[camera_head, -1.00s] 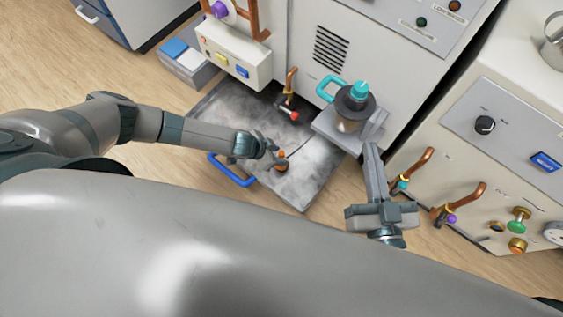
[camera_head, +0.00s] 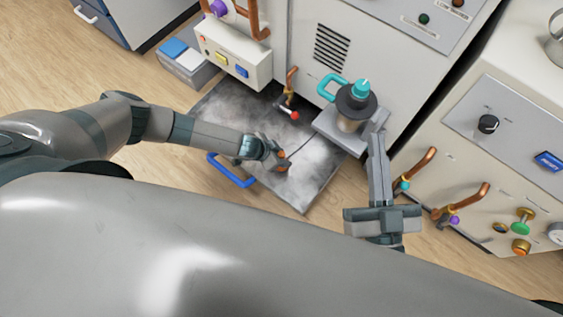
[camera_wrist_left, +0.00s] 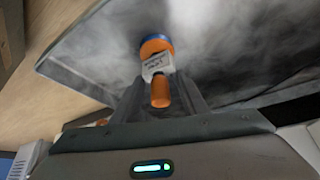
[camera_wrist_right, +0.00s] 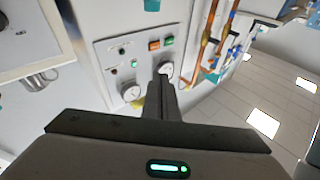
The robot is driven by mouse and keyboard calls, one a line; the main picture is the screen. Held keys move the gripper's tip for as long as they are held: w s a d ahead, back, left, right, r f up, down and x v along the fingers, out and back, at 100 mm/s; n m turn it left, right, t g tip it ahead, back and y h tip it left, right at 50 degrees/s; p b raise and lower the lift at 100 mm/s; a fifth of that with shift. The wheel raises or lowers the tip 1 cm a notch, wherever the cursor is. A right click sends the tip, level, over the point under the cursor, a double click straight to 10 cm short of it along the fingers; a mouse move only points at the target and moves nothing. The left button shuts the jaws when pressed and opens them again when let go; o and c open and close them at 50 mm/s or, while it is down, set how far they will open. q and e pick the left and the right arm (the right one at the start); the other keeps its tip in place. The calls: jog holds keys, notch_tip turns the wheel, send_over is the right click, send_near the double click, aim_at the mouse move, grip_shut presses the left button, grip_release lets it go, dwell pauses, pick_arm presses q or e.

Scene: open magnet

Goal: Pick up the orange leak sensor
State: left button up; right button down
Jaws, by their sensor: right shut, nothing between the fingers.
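The orange leak sensor (camera_head: 281,154) lies on the grey tray, mostly hidden by my left gripper in the head view. In the left wrist view the sensor (camera_wrist_left: 160,90) shows an orange body, a white label and a blue band at its far end. My left gripper (camera_head: 274,154) is open, with one finger on each side of the sensor's near end. Whether the fingers touch it is hard to tell. My right gripper (camera_head: 376,140) is shut and empty, in front of the machine beside the teal-handled pot; its closed fingers show in the right wrist view (camera_wrist_right: 161,85).
The tray (camera_head: 225,105) has a blue handle (camera_head: 230,170) at its front. A pot with a teal handle (camera_head: 352,105) stands on a ledge at the tray's right. A red-tipped copper pipe (camera_head: 290,95) hangs over the tray's back.

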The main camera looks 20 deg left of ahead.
aim_at(283, 152)
pick_arm(q)
grip_shut()
jog(key=shift+r, duration=0.1)
